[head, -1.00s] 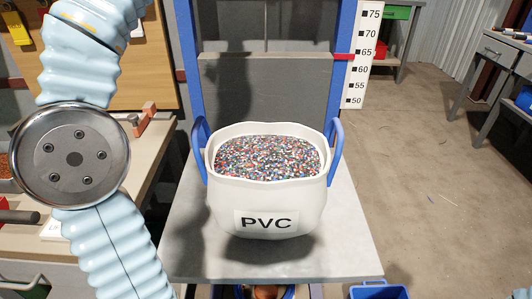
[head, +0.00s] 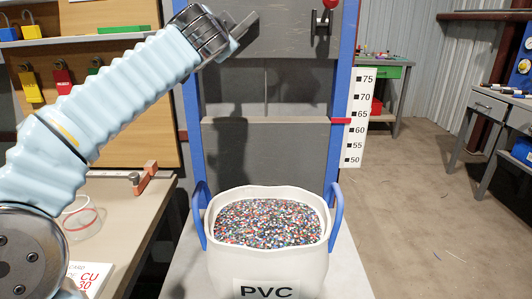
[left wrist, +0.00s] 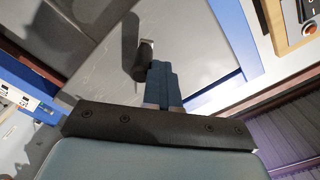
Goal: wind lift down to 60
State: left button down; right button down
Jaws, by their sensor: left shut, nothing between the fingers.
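The lift has blue posts (head: 345,75) and a grey panel (head: 285,42). Its red pointer (head: 341,121) stands between 60 and 65 on the white scale (head: 354,140), at about 63. A red-knobbed lever (head: 328,14) is at the panel's top right. My left gripper (head: 248,22) is in front of the upper panel, left of this lever and apart from it. In the left wrist view, its fingers (left wrist: 163,82) are shut and empty. A dark cylindrical piece (left wrist: 143,62) shows close beside the fingertips; I cannot tell whether they touch. My right gripper is out of view.
A white PVC tub (head: 268,262) full of coloured granules stands below, with blue handles. A workbench (head: 125,225) is on the left, with padlocks on a board above. In the left wrist view, a switch box (left wrist: 305,25) is at upper right. Open floor lies right.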

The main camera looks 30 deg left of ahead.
pick_arm(q)
jog(key=w+d+f, duration=0.4)
jog(key=w+d, duration=0.2)
jog(key=d, duration=0.3)
jog(key=w+d+r, duration=0.2)
jog(key=d+r, duration=0.2)
jog(key=r, duration=0.6)
jog(key=a+b+v, duration=0.1)
jog(key=b+v, duration=0.1)
jog(key=v, duration=0.6)
jog(key=shift+s+b, duration=0.25)
jog(key=shift+b, duration=0.05)
jog(key=shift+f, duration=0.1)
dwell(0.5)
